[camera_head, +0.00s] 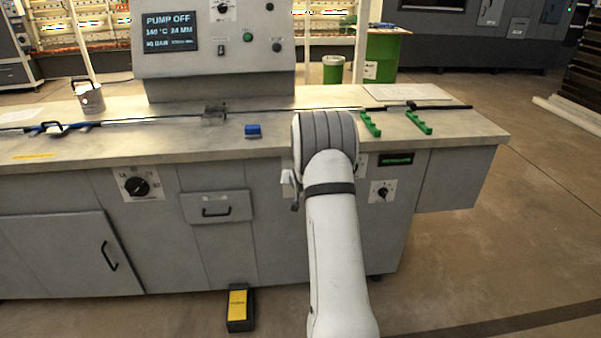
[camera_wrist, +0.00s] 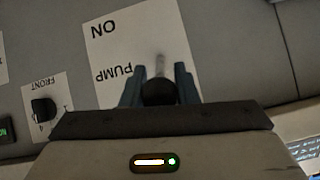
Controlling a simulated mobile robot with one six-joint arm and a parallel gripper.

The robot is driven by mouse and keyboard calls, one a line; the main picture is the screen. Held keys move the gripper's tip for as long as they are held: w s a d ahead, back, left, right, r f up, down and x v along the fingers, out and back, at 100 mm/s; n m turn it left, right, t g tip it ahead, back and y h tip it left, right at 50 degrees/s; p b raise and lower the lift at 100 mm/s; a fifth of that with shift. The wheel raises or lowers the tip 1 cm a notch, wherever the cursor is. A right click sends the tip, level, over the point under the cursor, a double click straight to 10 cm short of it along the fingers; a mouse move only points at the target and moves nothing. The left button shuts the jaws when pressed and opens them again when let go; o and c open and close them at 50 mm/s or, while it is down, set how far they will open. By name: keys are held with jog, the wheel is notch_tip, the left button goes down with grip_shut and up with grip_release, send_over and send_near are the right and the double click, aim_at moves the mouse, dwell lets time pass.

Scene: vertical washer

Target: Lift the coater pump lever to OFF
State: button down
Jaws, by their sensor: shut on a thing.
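The pump lever (camera_wrist: 159,91) shows in the wrist view as a pale rod with a dark round knob. It stands in front of a white label plate (camera_wrist: 125,45), on which "ON" and "PUMP" read upside down. My gripper (camera_wrist: 160,71) has one finger on each side of the knob and is shut on it. Any OFF mark on the plate is hidden. In the head view my arm covers the lever and my gripper. The console screen (camera_head: 169,32) reads "PUMP OFF".
A small dial marked FRONT (camera_wrist: 45,106) is beside the plate. The grey bench (camera_head: 115,146) carries a blue block (camera_head: 253,131), green handles (camera_head: 418,122) and a white pail (camera_head: 91,97). A yellow-topped pedal (camera_head: 238,305) lies on the floor left of my arm.

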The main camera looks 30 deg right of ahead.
jog(key=shift+s+p, duration=0.1)
jog(key=shift+p, duration=0.45)
jog(key=c, duration=1.2)
grip_release()
jog(key=shift+d+r, duration=0.1)
jog(key=shift+s+r, duration=0.1)
jog(key=shift+r, duration=0.1)
jog(key=v, duration=0.7)
jog(key=shift+r, duration=0.15)
